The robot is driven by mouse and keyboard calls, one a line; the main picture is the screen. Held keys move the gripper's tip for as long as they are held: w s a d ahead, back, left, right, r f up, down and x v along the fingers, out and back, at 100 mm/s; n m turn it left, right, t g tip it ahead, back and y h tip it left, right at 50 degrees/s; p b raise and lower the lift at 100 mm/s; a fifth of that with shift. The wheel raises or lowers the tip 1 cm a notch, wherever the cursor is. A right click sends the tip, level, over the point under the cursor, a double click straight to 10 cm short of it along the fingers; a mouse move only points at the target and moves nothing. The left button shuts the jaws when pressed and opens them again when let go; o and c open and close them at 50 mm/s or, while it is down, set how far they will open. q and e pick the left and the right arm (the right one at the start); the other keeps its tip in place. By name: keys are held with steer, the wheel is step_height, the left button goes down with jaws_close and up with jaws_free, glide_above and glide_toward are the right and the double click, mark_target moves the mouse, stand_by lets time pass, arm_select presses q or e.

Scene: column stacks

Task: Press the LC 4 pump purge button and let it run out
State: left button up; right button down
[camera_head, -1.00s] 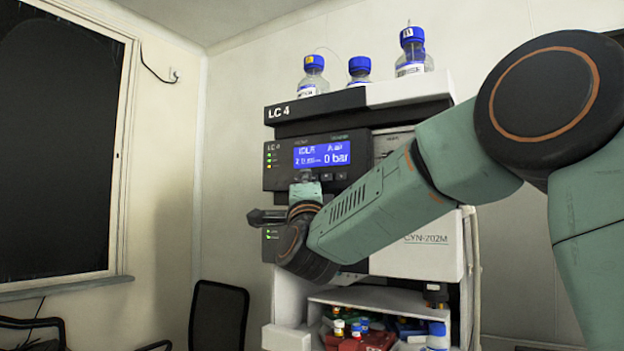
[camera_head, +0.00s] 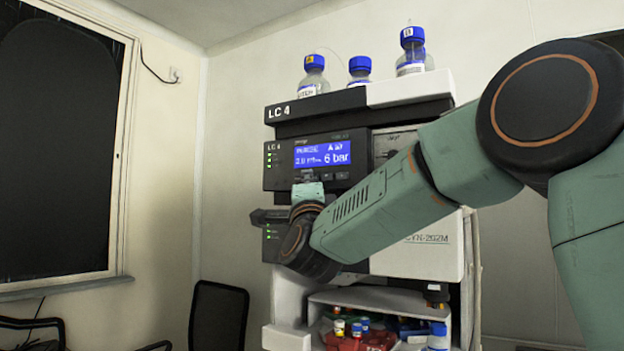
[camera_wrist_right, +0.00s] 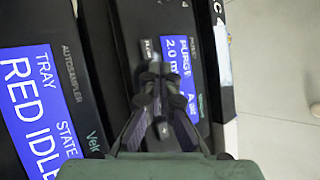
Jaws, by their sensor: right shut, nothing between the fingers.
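The LC 4 stack (camera_head: 350,113) stands ahead. Its pump module (camera_head: 280,178) has a lit blue display (camera_head: 322,154) that reads PURGE, about 2.0 flow and 6 bar. The display also shows in the wrist view (camera_wrist_right: 175,60), turned sideways. A row of small dark buttons (camera_head: 341,176) runs below the display. My right gripper (camera_head: 307,177) is shut and empty, with its tips at the left part of this row. In the wrist view the gripper (camera_wrist_right: 153,78) covers part of the row. I cannot tell whether the tips still touch the button. My left gripper is out of view.
Blue-capped bottles (camera_head: 313,76) stand on top of the stack. The autosampler display (camera_wrist_right: 38,110) reads RED IDLE. An open bay below holds several small vials and red racks (camera_head: 348,343). A dark chair (camera_head: 218,315) stands at left.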

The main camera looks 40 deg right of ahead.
steer(key=shift+a, duration=0.1)
steer(key=shift+s+a+b, duration=0.35)
steer(key=shift+a+b, duration=0.05)
steer(key=shift+a, duration=0.3)
steer(key=shift+s+a+b, duration=0.15)
steer(key=shift+s+a, duration=0.15)
steer(key=shift+a, duration=0.45)
steer(key=shift+s+a+b, duration=0.15)
steer(key=shift+s+a, duration=0.2)
steer(key=shift+a, duration=0.4)
steer(key=shift+s+a+b, duration=0.15)
steer(key=shift+s+a, duration=0.15)
steer(key=shift+a, duration=0.45)
